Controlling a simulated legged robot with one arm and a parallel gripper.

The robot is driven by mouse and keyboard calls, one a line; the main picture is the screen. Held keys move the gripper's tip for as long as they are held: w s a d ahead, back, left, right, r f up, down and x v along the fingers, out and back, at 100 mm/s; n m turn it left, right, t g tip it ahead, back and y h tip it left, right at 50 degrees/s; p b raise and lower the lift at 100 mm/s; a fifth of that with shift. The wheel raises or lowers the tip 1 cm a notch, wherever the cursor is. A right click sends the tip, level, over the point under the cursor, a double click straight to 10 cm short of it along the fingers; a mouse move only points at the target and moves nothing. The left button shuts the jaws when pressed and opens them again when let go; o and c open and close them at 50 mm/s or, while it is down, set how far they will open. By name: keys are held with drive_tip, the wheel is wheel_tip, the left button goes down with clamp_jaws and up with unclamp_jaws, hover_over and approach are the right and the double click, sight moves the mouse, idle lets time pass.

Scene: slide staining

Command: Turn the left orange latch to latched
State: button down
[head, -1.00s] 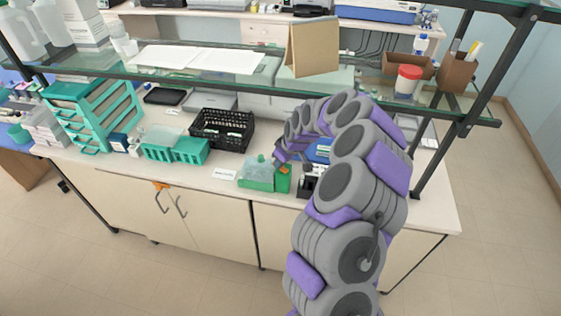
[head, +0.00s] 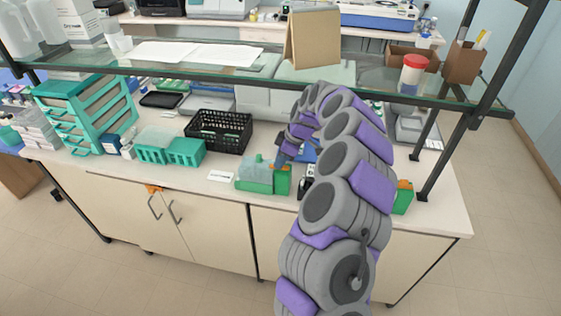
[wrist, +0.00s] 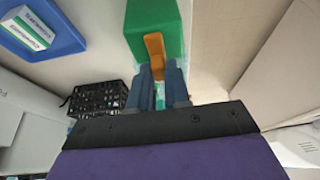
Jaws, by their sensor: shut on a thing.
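A green block (wrist: 152,18) carries the orange latch (wrist: 154,46), which shows in the wrist view as a small bar pointing down toward my gripper (wrist: 158,70). The gripper's two grey-blue fingers are shut on the latch's lower end. Another green block with an orange top (head: 404,185) shows right of my arm. The latch's exact turn angle is hard to tell.
A black basket (head: 220,130) and teal racks (head: 170,150) stand left on the bench. A white label card (head: 221,176) lies beside the green box. A glass shelf (head: 250,86) runs above the bench. An orange piece (head: 153,188) sits above the cabinet handles.

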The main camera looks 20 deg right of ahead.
idle(0.3)
drive_tip(key=c, duration=1.1)
unclamp_jaws()
drive_tip(key=shift+d, duration=0.1)
drive_tip(key=shift+d+r, duration=0.1)
drive_tip(key=s+d, duration=0.2)
drive_tip(key=d, duration=0.1)
drive_tip(key=s+d+p, duration=0.1)
drive_tip(key=s+d, duration=0.1)
drive_tip(key=d, duration=0.1)
drive_tip(key=s+d+p, duration=0.1)
drive_tip(key=s+d, duration=0.2)
drive_tip(key=d, duration=0.1)
drive_tip(key=shift+r, duration=0.35)
